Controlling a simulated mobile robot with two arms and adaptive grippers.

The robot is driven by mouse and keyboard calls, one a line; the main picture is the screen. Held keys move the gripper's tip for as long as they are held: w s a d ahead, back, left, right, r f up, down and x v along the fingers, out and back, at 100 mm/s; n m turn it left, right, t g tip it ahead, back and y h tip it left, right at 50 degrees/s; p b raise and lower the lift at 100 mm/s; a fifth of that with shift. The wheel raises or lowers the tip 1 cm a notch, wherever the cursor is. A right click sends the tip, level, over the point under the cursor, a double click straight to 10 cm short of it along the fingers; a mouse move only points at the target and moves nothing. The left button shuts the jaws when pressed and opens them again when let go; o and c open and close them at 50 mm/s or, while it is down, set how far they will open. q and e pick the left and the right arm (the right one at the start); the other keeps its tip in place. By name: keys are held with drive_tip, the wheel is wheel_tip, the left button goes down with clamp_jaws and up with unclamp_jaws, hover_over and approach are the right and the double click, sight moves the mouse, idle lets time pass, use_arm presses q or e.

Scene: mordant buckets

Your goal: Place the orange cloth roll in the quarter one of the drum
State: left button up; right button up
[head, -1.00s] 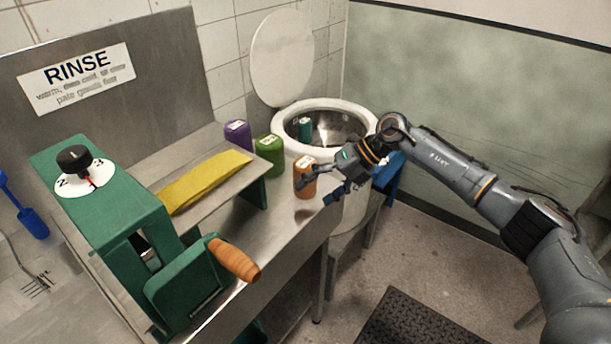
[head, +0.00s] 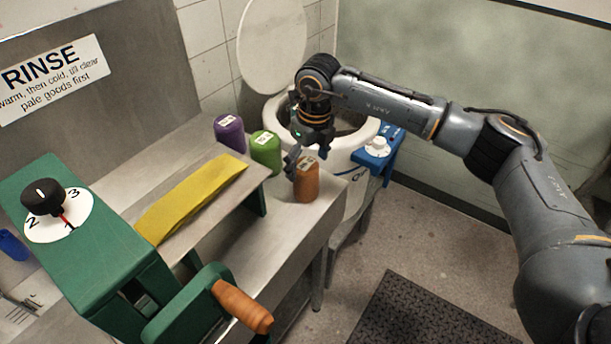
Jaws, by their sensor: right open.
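The orange cloth roll (head: 307,183) stands upright at the right end of the metal bench, with a pale label on top. My right gripper (head: 300,157) is open and points down just above and behind the roll, one finger close to its top left. I cannot tell whether it touches. The white drum (head: 347,152) stands behind with its round lid (head: 272,42) raised. My arm and gripper hide most of its inside, so its quarters cannot be made out. My left gripper is not in view.
A green roll (head: 266,153) and a purple roll (head: 229,133) stand left of the orange one. A yellow cloth (head: 190,197) lies on the sloped metal board. A green wringer (head: 85,235) with a wooden handle (head: 243,306) fills the front left. A blue control box (head: 377,150) is on the drum's right.

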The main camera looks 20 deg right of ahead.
sight(306, 187)
wheel_tip(306, 187, down, 2)
drive_tip(key=shift+a+p, duration=0.1)
drive_tip(key=shift+p, duration=0.6)
drive_tip(key=f, duration=0.2)
drive_tip(key=f+p, duration=0.1)
drive_tip(key=shift+w+a+f, duration=0.15)
drive_tip(key=shift+w+f, duration=0.05)
drive_tip(key=shift+w, duration=0.1)
drive_tip(key=shift+f, duration=0.15)
drive_tip(key=c, duration=1.3)
drive_tip(key=shift+c, duration=0.7)
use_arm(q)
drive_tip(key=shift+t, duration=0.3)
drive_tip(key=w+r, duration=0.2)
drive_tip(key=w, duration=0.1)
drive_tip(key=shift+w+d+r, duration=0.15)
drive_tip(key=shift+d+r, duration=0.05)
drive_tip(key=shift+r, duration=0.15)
